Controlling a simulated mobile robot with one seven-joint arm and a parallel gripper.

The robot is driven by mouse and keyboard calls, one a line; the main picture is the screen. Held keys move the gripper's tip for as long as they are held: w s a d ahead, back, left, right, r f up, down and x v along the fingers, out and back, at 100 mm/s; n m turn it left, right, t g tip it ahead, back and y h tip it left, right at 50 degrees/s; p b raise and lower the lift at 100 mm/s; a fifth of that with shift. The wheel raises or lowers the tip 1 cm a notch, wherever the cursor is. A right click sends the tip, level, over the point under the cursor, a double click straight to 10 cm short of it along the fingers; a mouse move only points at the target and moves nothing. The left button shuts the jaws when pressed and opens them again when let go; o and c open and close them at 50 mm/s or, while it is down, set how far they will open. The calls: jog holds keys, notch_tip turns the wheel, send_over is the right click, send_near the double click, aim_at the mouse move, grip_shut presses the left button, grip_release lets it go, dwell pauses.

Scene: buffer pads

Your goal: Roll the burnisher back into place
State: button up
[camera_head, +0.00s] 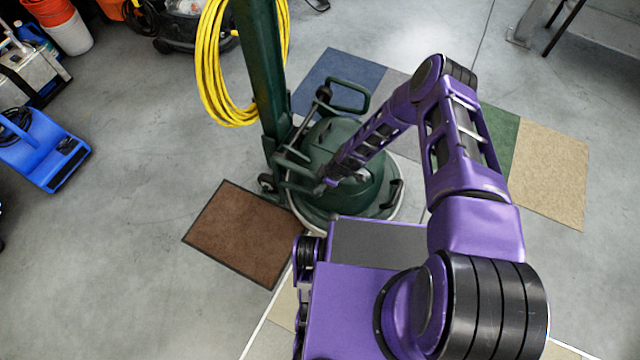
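The burnisher (328,150) is a dark green floor machine with a round base, standing upright in the middle of the view. Its tall green column (262,70) rises toward the top, with a coiled yellow cord (210,70) hung on it. My purple arm reaches from the lower right over the burnisher's base. My gripper (328,182) is at the near left part of the machine, by its dark green frame. The fingers are too small and too hidden to tell whether they are open, or whether they touch the frame.
Flat coloured pads lie around the burnisher: brown (240,236) at near left, blue (338,78) behind, green (505,138) and beige (550,172) at right. A blue blower (45,150) and other equipment stand at far left. Grey floor (130,250) at left is clear.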

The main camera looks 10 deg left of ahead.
grip_shut()
dwell(1.0)
